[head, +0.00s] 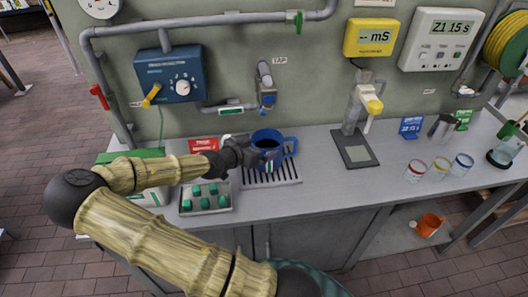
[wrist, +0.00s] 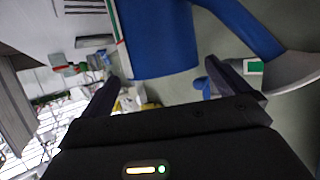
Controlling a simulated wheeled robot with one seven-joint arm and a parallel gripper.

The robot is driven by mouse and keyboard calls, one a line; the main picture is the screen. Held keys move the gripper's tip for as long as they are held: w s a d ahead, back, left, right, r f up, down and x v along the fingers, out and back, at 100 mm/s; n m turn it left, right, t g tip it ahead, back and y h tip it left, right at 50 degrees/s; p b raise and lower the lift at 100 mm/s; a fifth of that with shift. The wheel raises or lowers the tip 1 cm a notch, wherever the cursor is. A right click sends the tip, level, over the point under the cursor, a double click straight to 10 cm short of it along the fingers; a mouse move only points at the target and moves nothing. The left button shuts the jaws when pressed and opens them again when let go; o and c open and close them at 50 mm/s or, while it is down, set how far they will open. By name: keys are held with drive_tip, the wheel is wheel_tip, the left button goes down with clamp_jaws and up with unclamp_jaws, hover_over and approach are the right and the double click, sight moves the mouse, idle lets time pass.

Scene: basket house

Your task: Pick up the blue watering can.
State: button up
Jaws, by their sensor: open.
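The blue watering can (head: 277,151) stands on the slatted drain grate (head: 283,177) under the tap, partly hidden by my gripper in the head view. My gripper (head: 262,158) is at the can's left front side, close to its body. In the wrist view the can's blue body (wrist: 158,42) fills the upper middle, with its spout and grey flared end at the right. My gripper (wrist: 163,82) shows open there, its fingers apart on either side of the can's lower edge. I cannot tell whether a finger touches the can.
A tray of green pots (head: 206,198) lies left of the grate, with a red card (head: 203,145) behind. The tap (head: 266,90) hangs above the can. A stand with a dark plate (head: 355,149) and several banded cups are to the right. An orange can (head: 430,224) sits below.

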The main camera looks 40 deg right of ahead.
sight(275, 138)
drive_tip(key=p+x, duration=0.1)
drive_tip(key=x, duration=0.4)
drive_tip(key=shift+w, duration=0.2)
drive_tip(key=shift+d, duration=0.1)
idle(0.4)
